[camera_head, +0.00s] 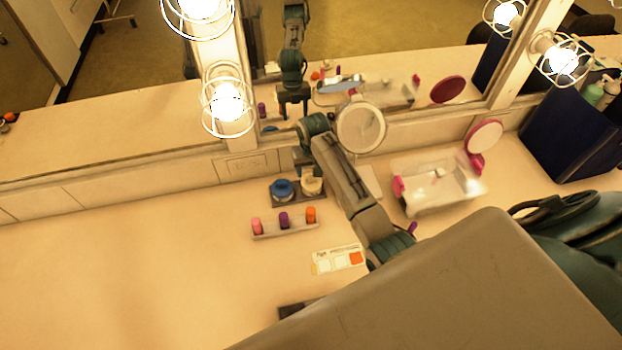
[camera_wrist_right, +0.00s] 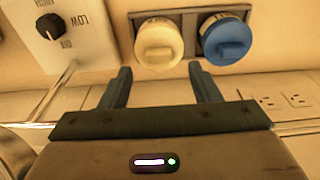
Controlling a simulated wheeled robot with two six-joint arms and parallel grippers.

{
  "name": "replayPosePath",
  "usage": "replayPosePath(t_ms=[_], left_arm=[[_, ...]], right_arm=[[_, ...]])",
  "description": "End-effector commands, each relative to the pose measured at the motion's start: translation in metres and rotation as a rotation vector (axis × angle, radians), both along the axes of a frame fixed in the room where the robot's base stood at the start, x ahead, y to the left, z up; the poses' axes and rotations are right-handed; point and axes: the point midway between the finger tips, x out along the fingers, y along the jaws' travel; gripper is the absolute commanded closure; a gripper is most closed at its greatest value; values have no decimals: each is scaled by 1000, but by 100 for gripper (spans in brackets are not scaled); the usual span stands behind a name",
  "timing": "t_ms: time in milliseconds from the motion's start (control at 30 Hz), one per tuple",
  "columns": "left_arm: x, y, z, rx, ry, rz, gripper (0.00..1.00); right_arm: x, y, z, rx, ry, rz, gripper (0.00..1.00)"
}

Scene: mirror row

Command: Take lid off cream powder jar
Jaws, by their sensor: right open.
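The cream powder jar (camera_head: 312,184) with its pale knobbed lid stands at the right of a small dark tray by the mirror wall. In the right wrist view the jar's lid (camera_wrist_right: 158,42) is on, just beyond my fingertips. A jar with a blue knobbed lid (camera_head: 282,189) stands beside it; it also shows in the wrist view (camera_wrist_right: 227,38). My right gripper (camera_wrist_right: 163,78) is open and empty, its two fingers pointing toward the pale lid with a gap between. In the head view my arm partly hides it. My left gripper is not in view.
A holder (camera_head: 285,228) with pink, purple and orange-capped items stands in front of the jars. A round mirror (camera_head: 361,127) and a clear box (camera_head: 440,187) are to the right. A white box with a knob (camera_wrist_right: 68,34) is near the gripper. The counter's left is clear.

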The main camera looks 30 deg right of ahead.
Motion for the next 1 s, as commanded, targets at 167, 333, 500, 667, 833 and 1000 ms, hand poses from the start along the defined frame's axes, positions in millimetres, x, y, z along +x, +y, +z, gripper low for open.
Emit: replayPosePath(t_ms=[167, 333, 500, 667, 833, 1000], left_arm=[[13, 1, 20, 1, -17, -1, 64], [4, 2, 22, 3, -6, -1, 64], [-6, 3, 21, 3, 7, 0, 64], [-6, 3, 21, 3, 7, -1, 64], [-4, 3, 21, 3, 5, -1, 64], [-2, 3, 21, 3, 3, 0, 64]], right_arm=[[1, -1, -21, 0, 5, 0, 44], [3, -2, -38, 1, 3, 0, 44], [4, -2, -42, 0, 1, 0, 44], [4, -2, -42, 0, 1, 0, 53], [4, -2, -42, 0, 1, 0, 87], [4, -2, -41, 0, 1, 0, 92]])
